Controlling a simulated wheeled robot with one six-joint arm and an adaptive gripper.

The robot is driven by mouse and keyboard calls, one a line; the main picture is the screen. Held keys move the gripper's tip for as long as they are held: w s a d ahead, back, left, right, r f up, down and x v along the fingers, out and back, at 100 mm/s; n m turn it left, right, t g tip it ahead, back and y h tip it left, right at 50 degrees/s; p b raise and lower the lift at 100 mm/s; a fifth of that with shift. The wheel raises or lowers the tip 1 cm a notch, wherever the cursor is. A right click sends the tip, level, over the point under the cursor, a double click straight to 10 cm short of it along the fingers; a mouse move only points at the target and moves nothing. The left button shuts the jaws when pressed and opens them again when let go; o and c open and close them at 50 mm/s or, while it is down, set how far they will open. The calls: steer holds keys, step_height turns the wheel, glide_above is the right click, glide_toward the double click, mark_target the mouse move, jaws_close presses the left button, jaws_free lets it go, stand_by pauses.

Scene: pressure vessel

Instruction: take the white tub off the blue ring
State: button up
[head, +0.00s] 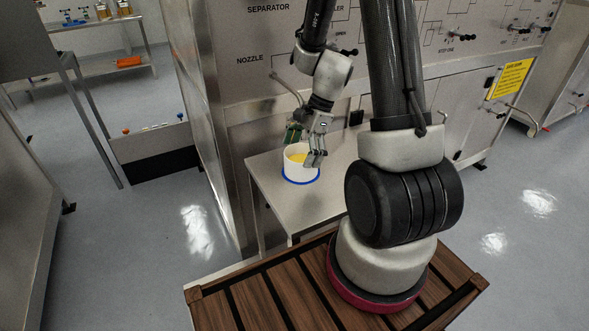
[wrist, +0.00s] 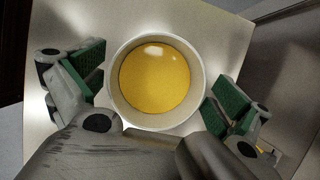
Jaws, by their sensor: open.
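The white tub (head: 301,165) stands upright on the blue ring (head: 300,182) near the front left corner of the steel table. It also shows from above in the wrist view (wrist: 115,97), with yellow contents (wrist: 155,79) inside. My gripper (head: 305,146) is open at the tub. In the wrist view my gripper (wrist: 155,92) has one green-padded finger on each side of the tub, with a gap on the right and a small gap on the left. The blue ring is hidden in the wrist view.
The steel table (head: 273,178) has bare top around the tub. The panelled vessel cabinet (head: 260,95) rises close behind it. My arm column stands to the right. A yellow sign (head: 510,79) hangs at the right, and a shelf with an orange item (head: 129,62) is far left.

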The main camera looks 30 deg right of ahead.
steer(key=shift+d+f, duration=0.15)
steer(key=shift+f, duration=0.1)
steer(key=c, duration=1.9)
steer(key=shift+r, duration=0.35)
steer(key=shift+s, duration=0.1)
